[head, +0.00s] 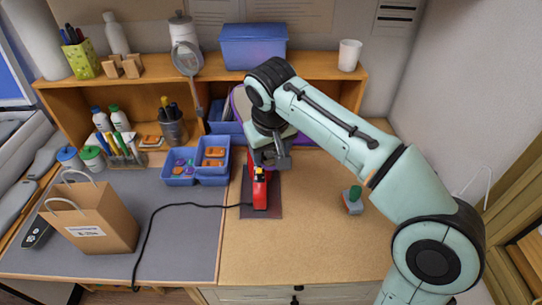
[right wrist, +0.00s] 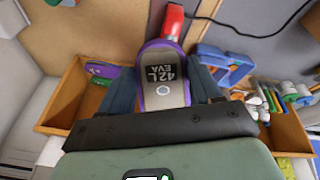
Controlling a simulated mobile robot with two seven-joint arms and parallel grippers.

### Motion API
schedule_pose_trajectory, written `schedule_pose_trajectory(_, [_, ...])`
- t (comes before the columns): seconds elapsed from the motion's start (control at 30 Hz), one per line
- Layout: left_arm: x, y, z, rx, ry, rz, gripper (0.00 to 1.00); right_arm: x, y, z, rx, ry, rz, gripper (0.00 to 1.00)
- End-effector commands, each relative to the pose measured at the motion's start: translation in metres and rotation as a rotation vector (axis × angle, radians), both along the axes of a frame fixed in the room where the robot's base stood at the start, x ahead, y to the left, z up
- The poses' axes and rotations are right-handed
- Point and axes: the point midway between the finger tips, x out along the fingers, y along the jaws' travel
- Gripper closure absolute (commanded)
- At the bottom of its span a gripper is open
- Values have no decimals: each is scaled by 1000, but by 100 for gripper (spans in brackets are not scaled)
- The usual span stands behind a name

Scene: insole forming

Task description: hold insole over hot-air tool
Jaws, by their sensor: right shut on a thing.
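The insole (right wrist: 163,84) is grey with a purple rim and a dark "42 L EVA" label. It lies between the fingers of my right gripper (right wrist: 163,92), which is shut on it. The red hot-air tool (right wrist: 173,22) shows just beyond the insole's far end in the right wrist view; whether they touch I cannot tell. In the head view the tool (head: 260,192) lies on a dark mat (head: 275,205), with its cord running left. My right gripper (head: 270,160) is at the tool's back end there, and the arm hides much around it. My left gripper is out of view.
Blue bins (head: 212,165) with small parts stand left of the tool. A paper bag (head: 95,217) is on the grey mat at left. A wooden shelf (head: 330,88) runs along the back. The front right tabletop is clear.

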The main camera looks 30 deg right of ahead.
Motion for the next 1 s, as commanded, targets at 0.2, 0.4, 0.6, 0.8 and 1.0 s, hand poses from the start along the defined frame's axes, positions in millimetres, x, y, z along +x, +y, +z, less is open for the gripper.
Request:
schedule_pose_trajectory(0.2, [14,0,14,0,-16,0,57,24,-14,0,0,-2,-2,67])
schedule_pose_trajectory(0.4, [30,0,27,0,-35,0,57,45,-26,-3,0,-2,-2,67])
schedule_pose_trajectory(0.6, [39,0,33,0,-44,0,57,63,-38,-8,0,-2,-2,67])
schedule_pose_trajectory(0.8, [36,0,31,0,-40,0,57,75,-45,-12,1,1,0,67])
schedule_pose_trajectory(1.0, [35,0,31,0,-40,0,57,79,-48,-12,1,0,0,67])
